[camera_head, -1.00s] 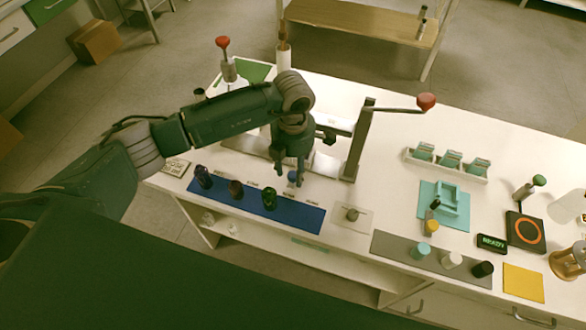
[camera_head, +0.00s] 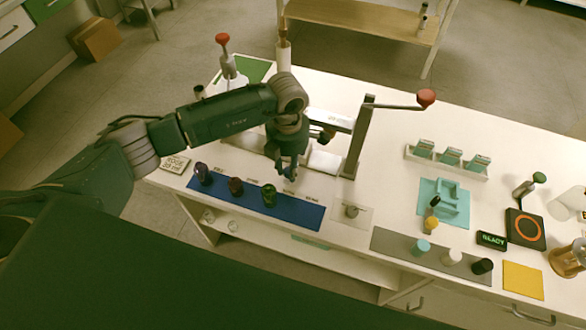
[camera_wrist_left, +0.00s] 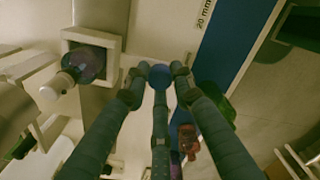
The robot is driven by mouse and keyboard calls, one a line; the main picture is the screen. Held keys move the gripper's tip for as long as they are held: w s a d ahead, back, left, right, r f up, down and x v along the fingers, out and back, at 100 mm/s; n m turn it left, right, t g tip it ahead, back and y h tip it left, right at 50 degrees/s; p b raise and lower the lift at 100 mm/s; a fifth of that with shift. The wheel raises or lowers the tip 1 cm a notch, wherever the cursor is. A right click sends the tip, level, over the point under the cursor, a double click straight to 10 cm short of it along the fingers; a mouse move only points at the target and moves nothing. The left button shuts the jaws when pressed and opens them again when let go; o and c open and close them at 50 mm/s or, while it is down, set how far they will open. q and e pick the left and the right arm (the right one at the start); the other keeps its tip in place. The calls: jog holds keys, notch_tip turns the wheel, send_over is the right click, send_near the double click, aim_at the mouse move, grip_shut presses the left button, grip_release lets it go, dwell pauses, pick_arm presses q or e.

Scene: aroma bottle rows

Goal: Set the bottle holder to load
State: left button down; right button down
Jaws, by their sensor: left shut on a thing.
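The press (camera_head: 356,150), a grey upright post with a red-knobbed lever, stands on the white table. In the left wrist view a pale square bottle holder (camera_wrist_left: 117,65) sits on its grey base (camera_wrist_left: 95,18). A dark purple round bottle (camera_wrist_left: 88,64) shows inside the holder's frame. My left gripper (camera_head: 288,170) is beside the front of the press base. In the left wrist view its fingertips (camera_wrist_left: 160,74) are shut on a round blue knob (camera_wrist_left: 160,77). How the knob joins the holder is hidden. My right gripper is not in view.
A blue mat (camera_head: 300,215) with dark bottles (camera_head: 269,195) lies just in front of the gripper. To the right are a white rack (camera_head: 450,167), a teal tray (camera_head: 428,192), a grey mat (camera_head: 390,243) and a READY display (camera_head: 491,240).

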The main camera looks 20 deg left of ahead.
pick_arm(q)
jog(key=a+b, duration=0.1)
jog(key=a, duration=0.3)
jog(key=a+b, duration=0.1)
jog(key=a, duration=0.4)
jog(key=shift+w+f+b, duration=0.15)
jog(key=shift+b, duration=0.15)
jog(key=shift+a, duration=0.5)
jog(key=c, duration=1.5)
grip_release()
jog(key=shift+d, duration=0.1)
jog(key=shift+o, duration=0.2)
jog(key=shift+r, duration=0.2)
notch_tip(320, 180, up, 12)
jog(key=shift+f, duration=0.1)
